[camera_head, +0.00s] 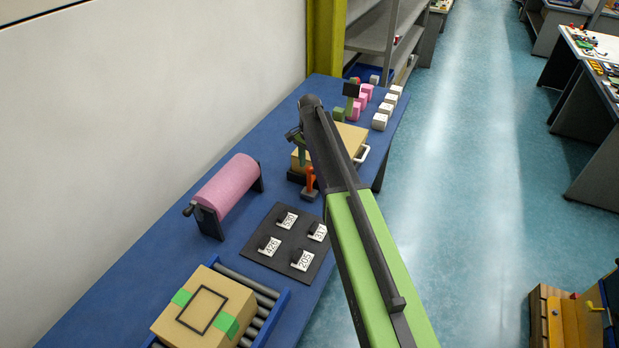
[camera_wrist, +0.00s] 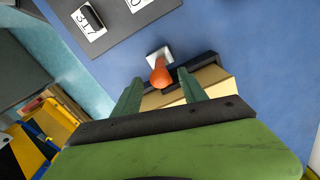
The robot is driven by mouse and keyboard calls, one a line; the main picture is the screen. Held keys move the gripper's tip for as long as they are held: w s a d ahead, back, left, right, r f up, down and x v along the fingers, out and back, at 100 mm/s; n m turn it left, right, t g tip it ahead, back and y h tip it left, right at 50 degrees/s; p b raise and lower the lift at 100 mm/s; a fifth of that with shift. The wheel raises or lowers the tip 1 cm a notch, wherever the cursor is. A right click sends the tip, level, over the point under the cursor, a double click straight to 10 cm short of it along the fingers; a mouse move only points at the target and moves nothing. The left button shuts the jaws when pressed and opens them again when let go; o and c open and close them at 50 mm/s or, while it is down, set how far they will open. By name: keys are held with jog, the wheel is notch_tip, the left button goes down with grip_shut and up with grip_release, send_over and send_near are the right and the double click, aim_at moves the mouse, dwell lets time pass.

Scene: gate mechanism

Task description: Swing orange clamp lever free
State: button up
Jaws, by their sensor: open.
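The orange clamp lever (camera_head: 310,180) stands upright at the near side of a tan box (camera_head: 352,138) on the blue bench. In the wrist view its rounded orange head (camera_wrist: 161,77) lies between and just beyond my fingertips, in front of a white plate and a dark bar. My gripper (camera_wrist: 160,88) is open, with one green finger on each side of the lever's line. I cannot tell whether either finger touches it. In the head view my gripper (camera_head: 299,148) is partly hidden by my arm, above the box's left side.
A black board (camera_head: 284,246) with numbered tags lies nearer on the bench. A pink roller (camera_head: 228,186) stands left of it. A taped carton (camera_head: 205,308) sits on a roller tray in front. Pink and white blocks (camera_head: 380,121) stand at the far end. The aisle floor is clear.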

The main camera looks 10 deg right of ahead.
jog(key=shift+f, duration=0.6)
jog(key=shift+r, duration=0.1)
grip_shut()
dwell(0.9)
